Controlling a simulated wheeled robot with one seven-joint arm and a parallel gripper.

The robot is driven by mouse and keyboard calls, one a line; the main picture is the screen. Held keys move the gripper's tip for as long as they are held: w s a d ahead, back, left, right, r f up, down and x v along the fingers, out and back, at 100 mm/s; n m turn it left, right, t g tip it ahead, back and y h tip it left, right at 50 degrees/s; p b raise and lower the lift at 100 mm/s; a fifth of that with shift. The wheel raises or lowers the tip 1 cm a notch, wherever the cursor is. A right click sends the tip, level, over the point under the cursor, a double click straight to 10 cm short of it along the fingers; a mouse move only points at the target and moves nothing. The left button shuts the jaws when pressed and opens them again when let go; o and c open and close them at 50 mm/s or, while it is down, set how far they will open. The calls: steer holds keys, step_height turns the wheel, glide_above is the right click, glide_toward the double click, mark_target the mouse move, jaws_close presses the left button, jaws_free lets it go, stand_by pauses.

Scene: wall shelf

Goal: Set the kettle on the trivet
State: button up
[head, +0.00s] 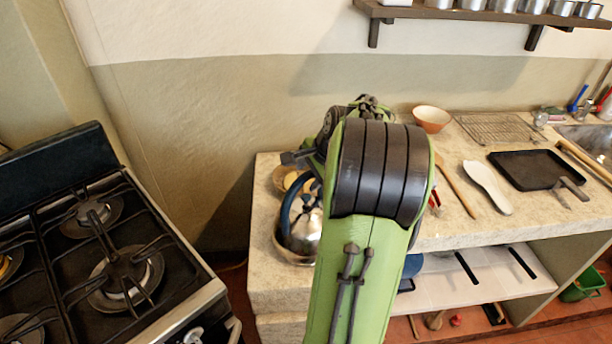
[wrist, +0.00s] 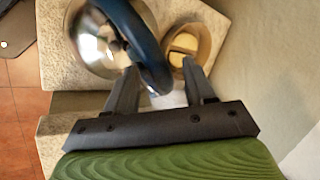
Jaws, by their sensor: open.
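The kettle (head: 303,236) is shiny steel with a dark blue arched handle. It stands upright at the left end of the stone counter, partly hidden by my arm. In the wrist view the kettle (wrist: 92,45) is at the upper left. Its handle (wrist: 143,45) reaches down between the fingers of my gripper (wrist: 160,72). The gripper is open; I cannot tell whether a finger touches the handle.
A black gas stove (head: 110,250) stands left, with a gap before the counter. Right of my arm are an orange bowl (head: 432,118), wooden spoon (head: 455,186), white spoon rest (head: 487,187), wire rack (head: 495,128) and black tray (head: 528,169). A wall shelf (head: 480,14) hangs above.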

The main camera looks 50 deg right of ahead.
steer(key=p+v, duration=0.2)
steer(key=v, duration=0.7)
steer(key=w+a+r+n, duration=0.15)
steer(key=a+n, duration=0.25)
steer(key=a, duration=0.5)
steer(key=w+a+n, duration=0.3)
steer(key=a+n, duration=0.2)
steer(key=a, duration=0.5)
steer(key=s+a+f+n+y, duration=0.2)
steer(key=s+a+n, duration=0.9)
steer(key=a, duration=0.3)
steer(key=shift+s+f+n, duration=0.25)
steer(key=shift+f+n, duration=0.1)
steer(key=shift+n, duration=0.45)
steer(key=shift+a+r+p, duration=0.1)
steer(key=shift+p, duration=0.2)
step_height(320, 180, up, 8)
steer(key=p, duration=0.7)
steer(key=shift+f, duration=0.2)
